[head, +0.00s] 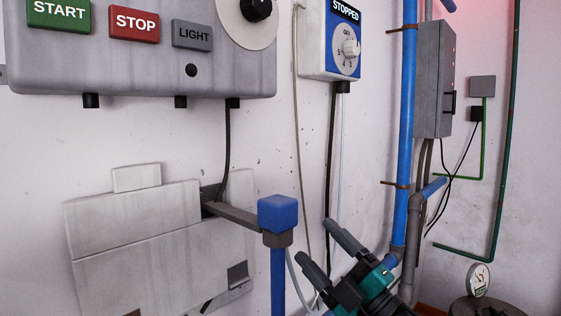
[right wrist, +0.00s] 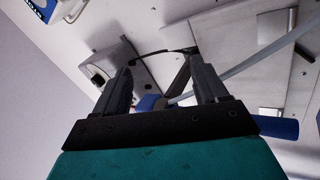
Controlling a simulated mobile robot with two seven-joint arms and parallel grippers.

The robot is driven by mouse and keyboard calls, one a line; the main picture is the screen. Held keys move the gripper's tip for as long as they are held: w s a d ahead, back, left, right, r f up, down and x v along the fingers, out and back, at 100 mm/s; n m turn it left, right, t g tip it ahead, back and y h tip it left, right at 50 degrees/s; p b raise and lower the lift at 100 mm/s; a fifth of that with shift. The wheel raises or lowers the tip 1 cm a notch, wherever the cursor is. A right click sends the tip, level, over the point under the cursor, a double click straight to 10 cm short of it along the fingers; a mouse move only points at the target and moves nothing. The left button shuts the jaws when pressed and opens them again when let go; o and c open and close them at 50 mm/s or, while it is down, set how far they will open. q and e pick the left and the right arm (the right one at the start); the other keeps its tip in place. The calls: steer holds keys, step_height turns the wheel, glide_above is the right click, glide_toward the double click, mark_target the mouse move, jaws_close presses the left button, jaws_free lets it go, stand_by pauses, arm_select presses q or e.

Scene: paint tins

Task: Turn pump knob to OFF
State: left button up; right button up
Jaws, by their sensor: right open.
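A white and blue box with a "STOPPED" display (head: 346,10) hangs on the wall at top centre in the head view. Its white knob (head: 350,47) sits on a round dial marked OFF and with numbers. Where the knob points is too small to tell. Part of this box (right wrist: 38,8) also shows at top left in the right wrist view. My right gripper (head: 315,240) is open and empty, below the box and apart from the knob. Its spread fingers (right wrist: 158,68) show in the right wrist view. My left gripper is not in view.
A grey panel (head: 140,70) with START, STOP and LIGHT buttons and a black knob (head: 256,9) is at left. A blue-capped post (head: 278,213) stands left of my right gripper. A blue pipe (head: 406,120) and a grey cabinet (head: 433,80) are right of the box.

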steer(key=s+a+r+n+g+y, duration=0.1)
steer(key=a+r+n+g+y, duration=0.1)
steer(key=r+n+g+y, duration=0.3)
steer(key=s+a+r+n+g, duration=0.1)
steer(key=a+r+n+g, duration=0.1)
steer(key=r+n, duration=0.45)
steer(key=n+t+h+b, duration=0.1)
steer(key=n+h+b, duration=0.1)
steer(key=n+h, duration=0.9)
glide_toward(263, 1)
arm_select(q)
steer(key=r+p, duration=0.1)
steer(key=p, duration=0.2)
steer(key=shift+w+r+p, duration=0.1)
steer(key=shift+p, duration=0.2)
arm_select(e)
steer(key=w+a+n+y, duration=0.1)
steer(key=w+a, duration=0.1)
steer(key=w+a+f+n+y, duration=0.1)
steer(key=w, duration=0.1)
steer(key=w+a+f+n, duration=0.1)
steer(key=w+a, duration=0.1)
steer(key=shift+w+a+y, duration=0.25)
steer(key=shift+a+y, duration=0.1)
steer(key=shift+y, duration=0.05)
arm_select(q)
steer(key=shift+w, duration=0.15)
arm_select(e)
steer(key=c, duration=1)
